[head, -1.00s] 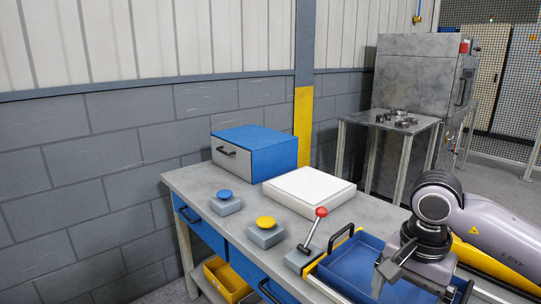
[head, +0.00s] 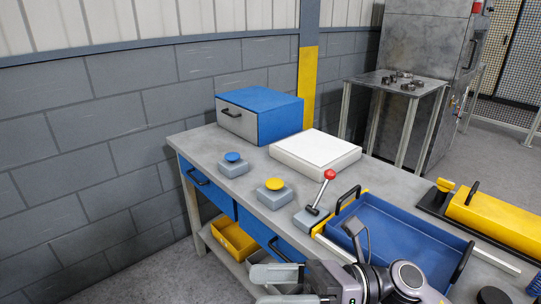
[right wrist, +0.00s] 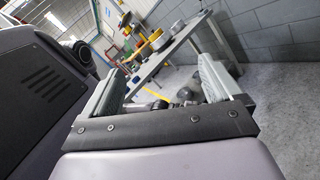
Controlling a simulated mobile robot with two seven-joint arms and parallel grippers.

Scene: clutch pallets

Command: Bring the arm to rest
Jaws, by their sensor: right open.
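My right gripper (head: 258,286) is at the bottom of the head view, in front of the workbench's front edge and pointing left. Its two pale fingers are apart with nothing between them. In the right wrist view the fingers of the right gripper (right wrist: 160,78) also stand apart and empty, with floor and wall beyond. My right arm's wrist and links show at the bottom of the head view, overlapping the near corner of the blue tray (head: 410,229). The tray looks empty. My left gripper is not in view.
The workbench (head: 207,147) carries a blue drawer box (head: 283,118), a white box (head: 315,152), a blue button (head: 233,157), a yellow button (head: 274,184) and a red-knobbed lever (head: 329,175). A yellow bin (head: 234,241) sits below. Floor is clear at lower left.

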